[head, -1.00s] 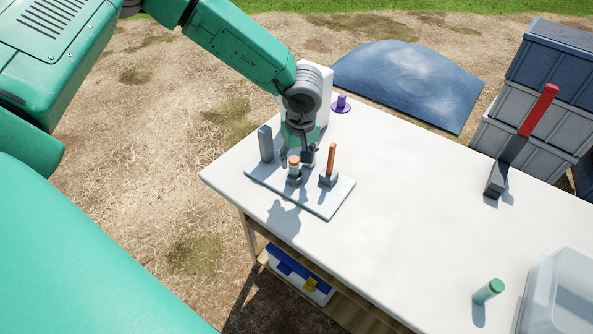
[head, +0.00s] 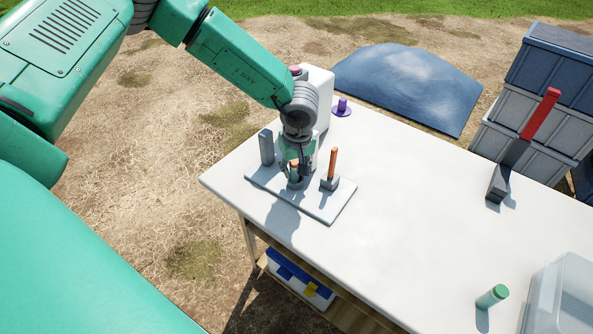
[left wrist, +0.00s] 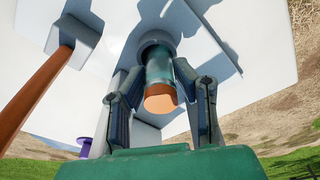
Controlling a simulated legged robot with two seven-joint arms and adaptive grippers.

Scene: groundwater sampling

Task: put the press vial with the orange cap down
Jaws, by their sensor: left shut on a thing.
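The press vial (left wrist: 160,72) is a teal clear tube with an orange cap (left wrist: 160,98). It stands upright, its lower end in a round dark holder (left wrist: 155,47) on a grey plate (head: 318,207). My left gripper (head: 295,169) reaches down over it, and its fingers (left wrist: 163,100) are shut on the vial from both sides. In the head view the fingers partly hide the vial, with the orange cap showing between them. My right gripper is not in view.
An orange rod (head: 333,162) in a grey block and a grey post (head: 265,147) flank the vial. Behind are a white box (head: 321,87) and a purple object (head: 342,108). The table's (head: 400,205) middle is clear.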

